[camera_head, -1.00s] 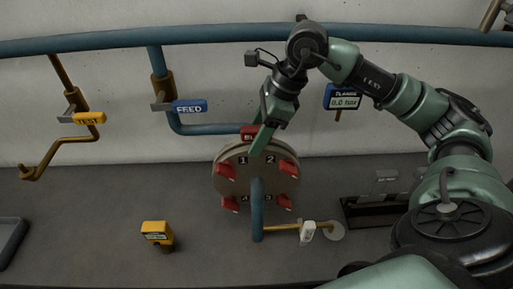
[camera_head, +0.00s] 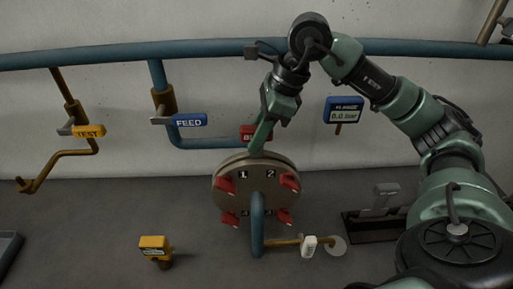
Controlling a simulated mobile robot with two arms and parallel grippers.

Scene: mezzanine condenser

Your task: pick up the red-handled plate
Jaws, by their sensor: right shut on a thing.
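The red handle (camera_head: 248,132) of the plate, with partly covered white letters, shows just above the round flange. The plate's body is hidden, and I cannot tell how much of it is behind the flange. My right gripper (camera_head: 258,143) comes down from above and is shut on the red handle. Its fingers cover the handle's right part and end near the flange's top edge. The round flange (camera_head: 257,187) carries numbers and several red clamps around its rim. My left gripper is not in view.
A blue pipe (camera_head: 257,225) stands in front of the flange. A brass rod with a white tag (camera_head: 309,246) is at its lower right. A yellow tagged post (camera_head: 155,249) stands left. FEED (camera_head: 188,121) and TEST (camera_head: 89,131) valves and a pressure display (camera_head: 343,111) are behind.

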